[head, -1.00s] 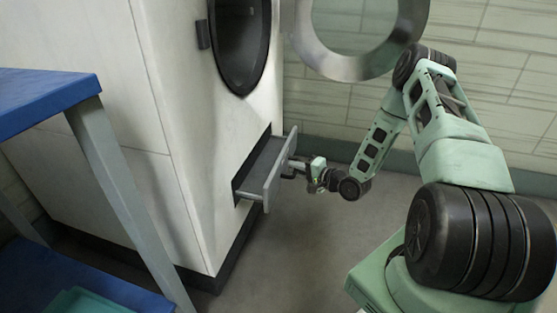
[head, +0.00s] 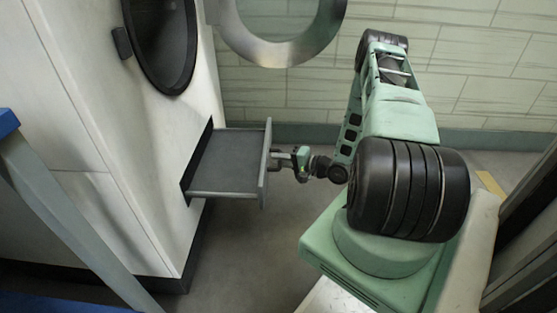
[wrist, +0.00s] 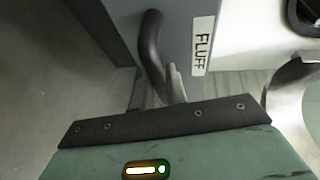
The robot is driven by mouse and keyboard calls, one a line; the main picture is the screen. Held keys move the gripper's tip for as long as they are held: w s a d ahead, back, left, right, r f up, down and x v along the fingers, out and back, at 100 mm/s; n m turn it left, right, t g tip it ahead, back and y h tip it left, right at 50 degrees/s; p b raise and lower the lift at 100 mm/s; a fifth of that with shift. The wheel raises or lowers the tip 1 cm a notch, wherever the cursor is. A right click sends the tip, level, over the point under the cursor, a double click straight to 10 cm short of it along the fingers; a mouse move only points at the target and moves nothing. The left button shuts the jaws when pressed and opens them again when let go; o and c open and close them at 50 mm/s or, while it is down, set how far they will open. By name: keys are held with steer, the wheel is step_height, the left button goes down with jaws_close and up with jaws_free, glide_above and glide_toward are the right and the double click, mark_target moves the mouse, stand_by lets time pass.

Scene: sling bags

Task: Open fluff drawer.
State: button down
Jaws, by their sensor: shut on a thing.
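The fluff drawer (head: 228,161) is a grey, shallow drawer low in the white machine's front, and it is pulled well out. Its inside looks empty in the head view. In the wrist view its front panel (wrist: 118,22) carries a white label reading FLUFF (wrist: 202,46) and a dark curved handle (wrist: 150,50). My gripper (head: 279,161) is at the outer face of the drawer front. In the wrist view my gripper's fingers (wrist: 160,88) are shut on the lower part of the handle; the exact contact is partly hidden.
The white machine (head: 85,110) has its round door (head: 285,48) open above the drawer. A blue-topped table (head: 8,122) with a grey leg stands at the left. Grey floor (head: 240,255) is free below the drawer. A dark frame stands at the right edge.

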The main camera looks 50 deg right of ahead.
steer(key=c, duration=1.4)
jaws_free()
steer(key=p+v, duration=0.5)
steer(key=v, duration=1.2)
steer(key=shift+s, duration=0.25)
